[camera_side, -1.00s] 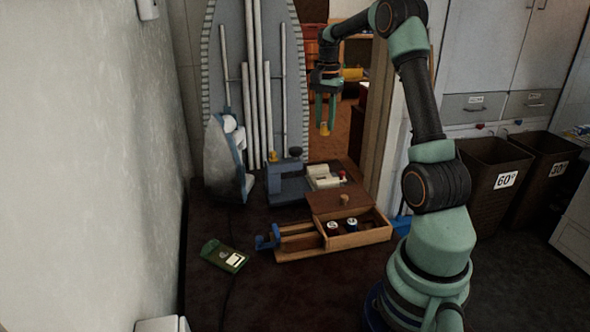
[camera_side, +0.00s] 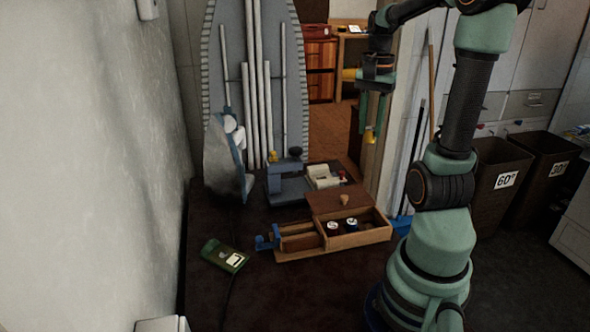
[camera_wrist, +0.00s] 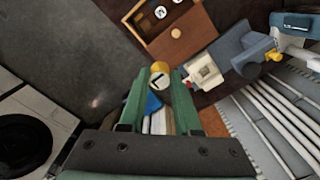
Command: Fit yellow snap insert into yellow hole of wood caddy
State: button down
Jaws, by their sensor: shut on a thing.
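My gripper (camera_side: 371,128) is shut on the yellow snap insert (camera_side: 370,136), high in the air at the right of the table. In the wrist view the insert (camera_wrist: 160,70) is between the tips of my green fingers (camera_wrist: 160,83), with a dark mark on its pale face. The wood caddy (camera_side: 360,238) is on the dark table, below and left of my gripper. It has a brown panel with a round knob and an open compartment with small white-topped round pieces. The caddy (camera_wrist: 185,38) also shows at the top of the wrist view. I cannot make out the yellow hole.
A blue-grey device (camera_side: 287,185) with a yellow knob stands behind the caddy, beside a cream block (camera_side: 324,176). An iron (camera_side: 226,165) stands left. A green device (camera_side: 224,256) lies front left. Brown bins (camera_side: 492,180) stand right. The front of the table is clear.

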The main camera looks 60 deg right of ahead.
jog(key=s+a+f, duration=0.3)
jog(key=s, duration=0.1)
notch_tip(320, 180, down, 19)
jog(key=shift+a+r, duration=0.1)
jog(key=shift+a, duration=0.05)
dwell(0.5)
jog(key=c, duration=0.9)
grip_release()
